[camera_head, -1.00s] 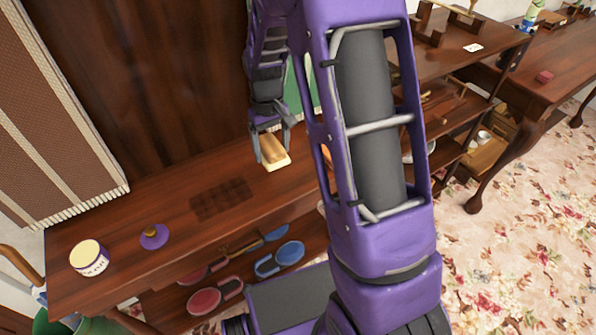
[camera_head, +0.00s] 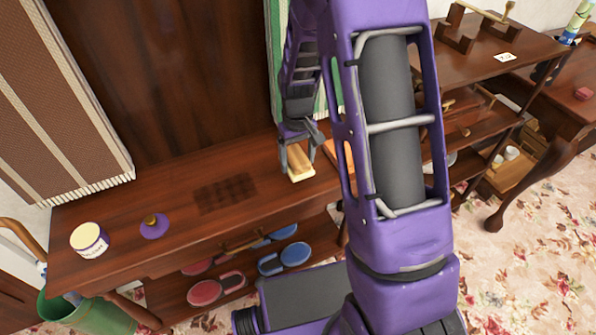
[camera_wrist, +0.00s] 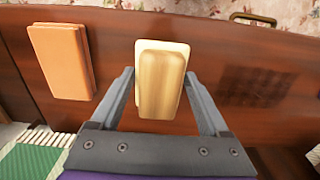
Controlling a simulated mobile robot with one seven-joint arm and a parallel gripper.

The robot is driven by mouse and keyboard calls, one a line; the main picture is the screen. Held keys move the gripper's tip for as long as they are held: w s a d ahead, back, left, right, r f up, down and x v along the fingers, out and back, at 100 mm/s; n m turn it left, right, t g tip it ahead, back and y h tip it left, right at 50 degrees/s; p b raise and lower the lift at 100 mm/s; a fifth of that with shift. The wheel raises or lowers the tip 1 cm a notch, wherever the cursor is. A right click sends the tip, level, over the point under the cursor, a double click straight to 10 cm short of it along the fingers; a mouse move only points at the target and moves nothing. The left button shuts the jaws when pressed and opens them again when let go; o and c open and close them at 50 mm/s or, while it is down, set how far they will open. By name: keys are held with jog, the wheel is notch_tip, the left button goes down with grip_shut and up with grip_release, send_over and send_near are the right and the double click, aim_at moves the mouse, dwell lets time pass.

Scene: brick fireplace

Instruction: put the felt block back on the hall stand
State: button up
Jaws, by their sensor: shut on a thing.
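The felt block (camera_head: 298,165) has a pale wooden grip on a cream felt pad. It also shows in the middle of the wrist view (camera_wrist: 161,82). My gripper (camera_head: 298,160) is shut on it, with one finger on each side; in the wrist view the fingers (camera_wrist: 161,76) flank the pad. The hall stand (camera_head: 130,208) is the long dark wooden piece with a top and a lower shelf. The block is over the stand's top, right of a darker checked patch (camera_head: 227,193). I cannot tell whether the pad touches the top.
An orange-brown block (camera_wrist: 60,62) lies left of the held block in the wrist view. A labelled tin (camera_head: 90,241) and a purple disc (camera_head: 154,225) stand at the left of the top. Red (camera_head: 206,292) and blue (camera_head: 285,258) items lie on the lower shelf.

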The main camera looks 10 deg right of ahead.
aim_at(297, 157)
jog(key=shift+f, duration=2.05)
jog(key=shift+f+b, duration=0.15)
jog(key=shift+b, duration=0.2)
jog(key=o, duration=1)
jog(key=shift+o, duration=0.2)
notch_tip(297, 157, up, 12)
jog(key=shift+r+p, duration=0.2)
jog(key=shift+p, duration=0.8)
